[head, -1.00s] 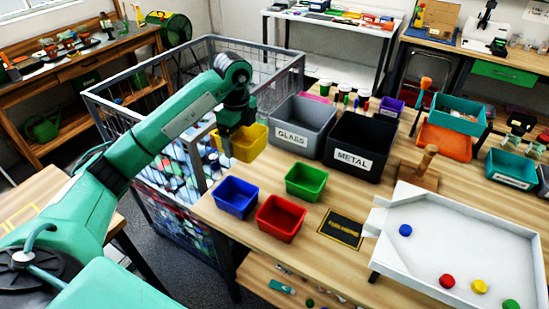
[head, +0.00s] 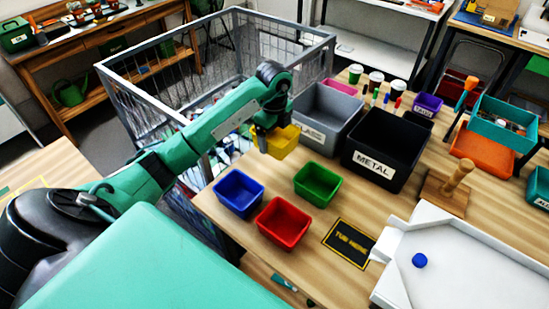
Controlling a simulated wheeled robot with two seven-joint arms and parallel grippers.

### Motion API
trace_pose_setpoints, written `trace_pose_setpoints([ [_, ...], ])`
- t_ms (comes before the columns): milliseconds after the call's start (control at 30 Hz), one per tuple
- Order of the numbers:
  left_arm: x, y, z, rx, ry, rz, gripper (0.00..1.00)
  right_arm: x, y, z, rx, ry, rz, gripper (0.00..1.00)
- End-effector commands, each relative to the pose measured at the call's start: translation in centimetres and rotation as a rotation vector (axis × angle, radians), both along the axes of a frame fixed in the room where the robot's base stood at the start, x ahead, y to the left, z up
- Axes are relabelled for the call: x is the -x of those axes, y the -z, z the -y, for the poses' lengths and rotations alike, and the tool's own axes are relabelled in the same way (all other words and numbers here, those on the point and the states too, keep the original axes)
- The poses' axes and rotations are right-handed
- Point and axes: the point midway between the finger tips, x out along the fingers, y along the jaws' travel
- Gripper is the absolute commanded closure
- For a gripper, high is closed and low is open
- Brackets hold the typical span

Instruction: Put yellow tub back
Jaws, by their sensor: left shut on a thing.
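The yellow tub (head: 284,143) is held in my left gripper (head: 266,136), which is shut on it. The tub is at the table's left edge, behind the blue tub (head: 238,192) and green tub (head: 317,184) and in front of the grey GLASS bin (head: 325,117). It covers part of that bin's label. I cannot tell exactly how high it is above the table. The red tub (head: 283,222) stands in front of the green one. A dark mat marked TUB HERE (head: 349,243) lies bare to the right of the red tub. My right gripper is not in view.
A black METAL bin (head: 387,150) stands beside the grey bin. A white tray (head: 455,255) with a blue disc (head: 419,260) lies at right, near a wooden block with a peg (head: 447,190). A wire cage (head: 150,85) stands left of the table.

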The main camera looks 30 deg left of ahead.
Motion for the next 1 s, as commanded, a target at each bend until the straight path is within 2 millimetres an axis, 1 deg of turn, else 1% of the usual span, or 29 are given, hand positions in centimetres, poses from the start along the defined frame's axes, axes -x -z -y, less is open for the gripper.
trace_pose_setpoints([
  [33, 0.2, 1.1, 0.0, 0.000, -0.001, -0.006, 0.37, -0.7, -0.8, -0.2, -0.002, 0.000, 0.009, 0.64],
  [100, 0.1, 2.7, 0.0, 0.001, -0.001, -0.006, 0.37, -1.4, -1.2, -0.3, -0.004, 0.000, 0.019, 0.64],
  [200, 0.1, 4.4, 0.0, -0.001, -0.001, -0.004, 0.37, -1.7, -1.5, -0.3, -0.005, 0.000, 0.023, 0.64],
  [467, 0.0, 6.4, 0.0, 0.000, 0.000, -0.001, 0.37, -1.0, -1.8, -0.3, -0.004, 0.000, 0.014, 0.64],
  [700, 0.1, 9.7, 0.0, 0.000, 0.000, -0.003, 0.37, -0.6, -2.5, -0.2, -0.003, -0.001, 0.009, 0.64],
  [1000, 0.0, 10.1, -0.1, -0.002, 0.000, 0.000, 0.37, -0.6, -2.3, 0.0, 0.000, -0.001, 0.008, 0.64],
])
